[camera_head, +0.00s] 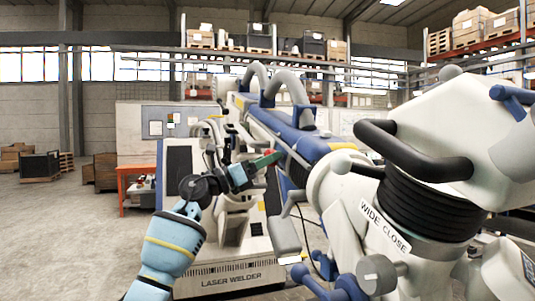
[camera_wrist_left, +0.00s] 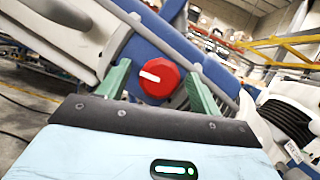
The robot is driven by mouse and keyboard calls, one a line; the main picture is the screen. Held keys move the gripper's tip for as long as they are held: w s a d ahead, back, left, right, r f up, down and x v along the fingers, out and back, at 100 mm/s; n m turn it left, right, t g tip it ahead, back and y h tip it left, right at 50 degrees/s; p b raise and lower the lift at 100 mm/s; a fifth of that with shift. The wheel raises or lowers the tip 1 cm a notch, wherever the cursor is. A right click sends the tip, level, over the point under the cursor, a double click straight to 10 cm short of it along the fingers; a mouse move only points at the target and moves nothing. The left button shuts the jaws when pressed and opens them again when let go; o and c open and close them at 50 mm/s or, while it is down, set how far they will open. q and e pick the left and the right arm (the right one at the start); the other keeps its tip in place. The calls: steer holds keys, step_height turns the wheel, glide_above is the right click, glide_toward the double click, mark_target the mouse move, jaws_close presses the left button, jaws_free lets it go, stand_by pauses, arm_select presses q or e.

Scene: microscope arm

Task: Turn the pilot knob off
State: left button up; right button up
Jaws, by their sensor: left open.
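The red pilot knob (camera_wrist_left: 159,79) shows in the left wrist view, with a white bar mark on its face that lies tilted, near horizontal. It sits on the side of the blue and white microscope arm (camera_wrist_left: 160,42). My left gripper (camera_head: 265,161) is open in the head view, at the side of the blue arm (camera_head: 318,146). In the wrist view its two green fingers stand on either side of the knob, with gaps visible; whether either touches is unclear. In the head view the knob is mostly hidden by the gripper. My right gripper is not in view.
The white welder head (camera_head: 425,200) with a black handle and a "WIDE CLOSE" label fills the right. The laser welder cabinet (camera_head: 232,279) stands behind my left arm. An orange table (camera_head: 130,174) and crates are farther left. Open floor (camera_head: 60,245) lies at the left.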

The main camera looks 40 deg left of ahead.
arm_select(q)
steer(key=shift+w+d+r, duration=0.2)
steer(key=shift+w, duration=0.25)
steer(key=c, duration=1)
